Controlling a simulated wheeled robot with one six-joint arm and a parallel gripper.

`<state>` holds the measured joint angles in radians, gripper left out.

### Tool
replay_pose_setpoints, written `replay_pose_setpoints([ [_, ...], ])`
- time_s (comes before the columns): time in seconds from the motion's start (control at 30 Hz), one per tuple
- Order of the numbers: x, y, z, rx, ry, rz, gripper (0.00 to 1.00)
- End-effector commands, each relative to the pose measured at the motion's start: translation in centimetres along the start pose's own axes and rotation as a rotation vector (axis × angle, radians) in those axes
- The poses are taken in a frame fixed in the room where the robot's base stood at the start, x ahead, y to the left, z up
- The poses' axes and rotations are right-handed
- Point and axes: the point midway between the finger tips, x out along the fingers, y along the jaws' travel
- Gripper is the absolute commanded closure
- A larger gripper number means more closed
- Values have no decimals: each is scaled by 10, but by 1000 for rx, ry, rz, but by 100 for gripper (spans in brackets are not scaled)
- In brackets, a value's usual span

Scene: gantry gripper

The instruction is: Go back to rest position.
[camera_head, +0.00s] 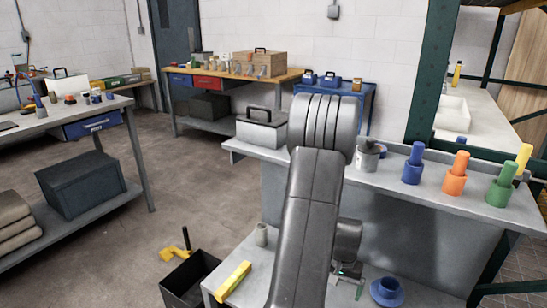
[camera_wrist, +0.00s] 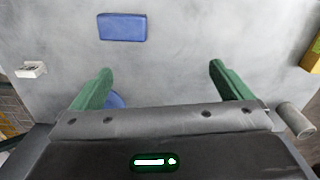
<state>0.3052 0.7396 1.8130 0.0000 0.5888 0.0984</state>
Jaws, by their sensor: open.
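My gripper (camera_head: 347,288) is low over the grey workbench (camera_head: 415,296), just right of my arm, which hides much of it in the head view. In the wrist view its two green fingers (camera_wrist: 160,78) are spread wide with nothing held between them. A flat blue block (camera_wrist: 122,27) lies on the grey surface beyond the fingers. A blue round part (camera_wrist: 116,100) shows partly behind the left finger. A blue flanged cup (camera_head: 387,289) sits on the bench to the right of my gripper in the head view.
A black bin (camera_head: 178,283) is beside the bench. The raised shelf (camera_head: 395,183) holds blue, orange (camera_head: 455,180) and green parts and a grey toolbox (camera_head: 262,130).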

Motion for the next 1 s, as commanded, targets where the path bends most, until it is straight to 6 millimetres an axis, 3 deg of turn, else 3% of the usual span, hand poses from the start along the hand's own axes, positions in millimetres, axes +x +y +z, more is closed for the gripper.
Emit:
replay_pose_setpoints([
  [0.03,-9,-7,-2,-15,-1,0,2],
  [1.0,-89,-126,-22,-250,-2,0,2],
])
